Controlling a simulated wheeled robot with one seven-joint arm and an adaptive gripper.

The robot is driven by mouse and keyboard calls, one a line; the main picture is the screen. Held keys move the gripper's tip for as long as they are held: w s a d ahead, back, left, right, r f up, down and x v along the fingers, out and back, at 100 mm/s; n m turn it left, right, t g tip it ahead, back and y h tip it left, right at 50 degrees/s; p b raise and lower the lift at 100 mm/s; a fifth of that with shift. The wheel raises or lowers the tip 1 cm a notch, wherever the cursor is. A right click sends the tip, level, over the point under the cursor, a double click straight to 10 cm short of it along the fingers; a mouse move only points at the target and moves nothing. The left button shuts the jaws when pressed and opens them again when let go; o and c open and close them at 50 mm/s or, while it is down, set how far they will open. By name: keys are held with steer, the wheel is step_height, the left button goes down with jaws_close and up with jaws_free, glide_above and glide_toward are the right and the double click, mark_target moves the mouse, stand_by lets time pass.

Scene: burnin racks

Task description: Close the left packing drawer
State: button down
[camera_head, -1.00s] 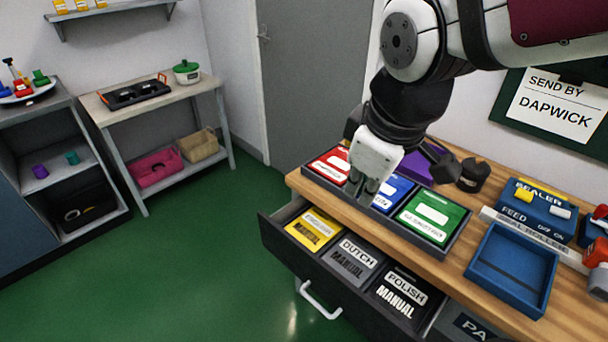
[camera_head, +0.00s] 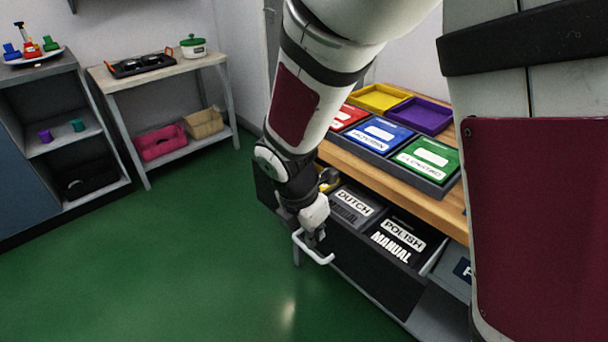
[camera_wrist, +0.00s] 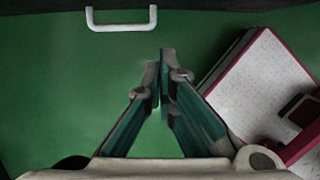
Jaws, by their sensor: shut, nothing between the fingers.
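The left packing drawer (camera_head: 365,262) stands pulled out from under the wooden bench, its dark front facing the open floor. A white bar handle (camera_head: 318,257) sits on its front; the handle also shows near the top of the wrist view (camera_wrist: 121,27). Inside lie a grey Dutch manual (camera_head: 350,207) and a black Polish manual (camera_head: 398,240); a yellow item is mostly hidden behind my arm. My gripper (camera_head: 316,240) is shut and empty, close to the handle in the head view. In the wrist view my fingertips (camera_wrist: 160,62) are apart from the handle. Whether they touch the drawer front I cannot tell.
The bench (camera_head: 400,185) carries a tray of red, blue and green cards, plus yellow and purple trays (camera_head: 425,115). Another drawer front (camera_head: 462,270) is at the right, partly behind my arm. Shelves stand at the left. The green floor (camera_head: 180,260) before the drawer is clear.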

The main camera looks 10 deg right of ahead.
mark_target(334, 240)
steer(key=shift+w+d+f+b, duration=0.55)
steer(key=shift+d+f, duration=0.3)
steer(key=shift+f, duration=0.5)
steer(key=shift+w+d+f+b, duration=0.45)
steer(key=shift+w+d+f, duration=0.3)
steer(key=shift+f, duration=0.65)
steer(key=shift+w+d+f+b, duration=0.5)
steer(key=shift+d+f, duration=0.4)
steer(key=shift+f, duration=0.45)
steer(key=shift+w+d, duration=0.35)
steer(key=shift+d, duration=0.15)
steer(key=w+d, duration=0.2)
steer(key=d, duration=0.1)
steer(key=w+d+p, duration=0.1)
steer(key=w+d, duration=0.2)
steer(key=d, duration=0.1)
steer(key=w+d, duration=0.3)
steer(key=d, duration=0.1)
steer(key=shift+w+d+p, duration=0.2)
steer(key=shift+d+p, duration=0.05)
steer(key=shift+p, duration=0.1)
